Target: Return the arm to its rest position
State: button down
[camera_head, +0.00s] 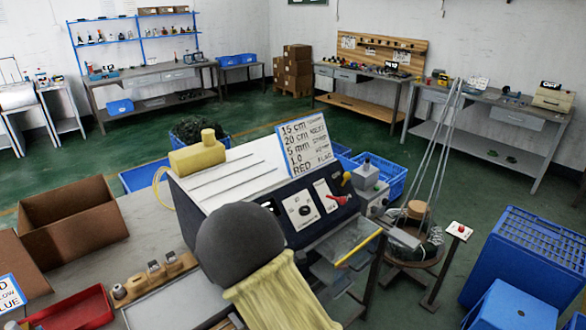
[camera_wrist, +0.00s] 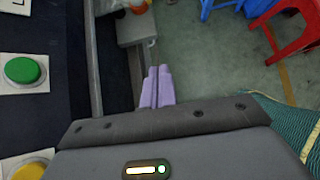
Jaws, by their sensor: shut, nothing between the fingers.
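My gripper (camera_wrist: 156,86) shows in the wrist view as two pale purple fingertips pressed together, with nothing between them. It is shut and empty, over the gap between a dark panel on the left and the green floor. In the head view I cannot make out the fingertips. The machine with a sloping control panel (camera_head: 321,205) stands at the centre of that view. In the wrist view a green button (camera_wrist: 22,72) and a yellow button (camera_wrist: 30,168) lie to the left of my gripper, apart from it.
A cardboard box (camera_head: 72,225) and a red tray (camera_head: 72,312) are on the bench at left. A round stand (camera_head: 420,258) with tall rods stands right of the machine. Blue crates (camera_head: 525,250) are at far right. Green floor is open beyond. A red stool (camera_wrist: 287,32) shows upper right.

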jog(key=s+d+r+m+g+y, duration=0.1)
jog(key=s+d+r+m+y, duration=0.2)
jog(key=s+m, duration=0.6)
jog(key=s+d+r+m+g+y, duration=0.2)
jog(key=s+d+r+m, duration=0.6)
jog(key=m, duration=0.9)
jog(key=shift+s+d+y+p, duration=0.4)
jog(key=shift+s+d+y, duration=0.2)
jog(key=shift+y, duration=0.3)
jog(key=shift+w+r, duration=0.1)
jog(key=shift+w, duration=0.1)
